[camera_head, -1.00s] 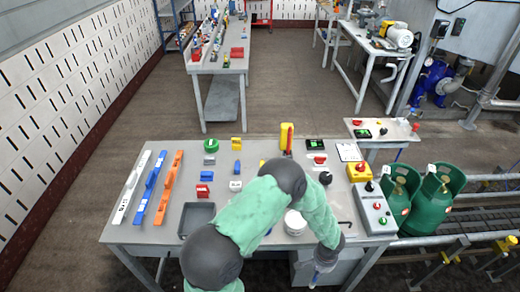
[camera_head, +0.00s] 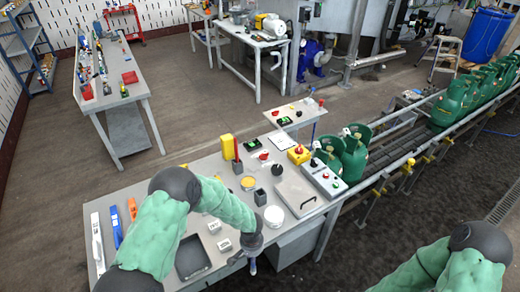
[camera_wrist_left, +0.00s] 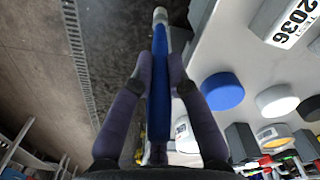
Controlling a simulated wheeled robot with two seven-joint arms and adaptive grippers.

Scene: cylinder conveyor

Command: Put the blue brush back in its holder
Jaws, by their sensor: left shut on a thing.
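My left gripper (camera_head: 245,257) is at the table's front edge in the head view, low beside the table. The left wrist view shows its two fingers shut on the blue brush (camera_wrist_left: 158,90), a long blue handle with a pale tip (camera_wrist_left: 160,15). Part of the brush (camera_head: 253,267) shows below the gripper in the head view. A dark square cup (camera_head: 260,197), which looks like a holder, stands on the table and appears empty. A red stick-like thing (camera_head: 236,150) stands upright behind it. Only part of my right arm shows at bottom right; its gripper is out of view.
The table (camera_head: 205,160) holds a white round tub (camera_head: 273,217), a grey flat panel (camera_head: 300,190), a dark tray (camera_head: 192,257) and a control box (camera_head: 324,179). A blue round container (camera_wrist_left: 222,91) shows in the wrist view. Green gas cylinders (camera_head: 354,155) stand beyond the table.

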